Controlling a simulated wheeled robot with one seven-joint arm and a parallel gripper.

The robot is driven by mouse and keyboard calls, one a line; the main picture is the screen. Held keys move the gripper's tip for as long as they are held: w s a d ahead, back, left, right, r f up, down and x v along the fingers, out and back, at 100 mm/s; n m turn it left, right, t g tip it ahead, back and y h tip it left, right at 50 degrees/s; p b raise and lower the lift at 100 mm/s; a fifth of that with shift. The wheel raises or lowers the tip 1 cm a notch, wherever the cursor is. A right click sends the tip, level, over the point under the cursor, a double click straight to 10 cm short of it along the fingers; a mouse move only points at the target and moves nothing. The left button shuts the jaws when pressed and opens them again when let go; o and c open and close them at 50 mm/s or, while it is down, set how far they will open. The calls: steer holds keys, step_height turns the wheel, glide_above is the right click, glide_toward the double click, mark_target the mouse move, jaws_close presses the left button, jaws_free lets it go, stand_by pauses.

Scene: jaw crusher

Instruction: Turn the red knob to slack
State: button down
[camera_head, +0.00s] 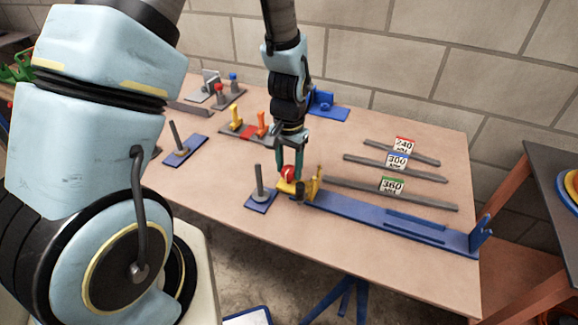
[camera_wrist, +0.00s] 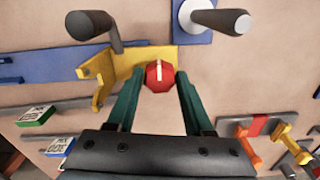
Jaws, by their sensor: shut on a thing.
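The red knob (camera_head: 288,172) sits on the yellow bracket (camera_head: 315,183) at the left end of a long blue base. In the wrist view the knob (camera_wrist: 159,76) is a red faceted piece with a pale line across its face. My gripper (camera_head: 289,168) reaches down from above, and its two green fingers are closed on the knob. In the wrist view the fingertips (camera_wrist: 155,78) sit on either side of it. The yellow bracket (camera_wrist: 125,66) lies right beside the knob. No slack marking can be made out.
A grey post on a blue plate (camera_head: 261,203) stands close to the left of the knob. A black-topped post (camera_head: 299,192) stands in front. Grey bars with tags 240, 300 (camera_head: 397,161) and 360 lie to the right. Orange and yellow levers (camera_head: 262,124) stand behind.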

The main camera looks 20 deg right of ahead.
mark_target(289, 169)
steer(key=shift+c, duration=1.4)
jaws_free()
steer(key=shift+r, duration=0.1)
step_height(289, 169, up, 11)
steer(key=b, duration=0.1)
steer(key=shift+f+b, duration=0.2)
steer(key=shift+b, duration=0.1)
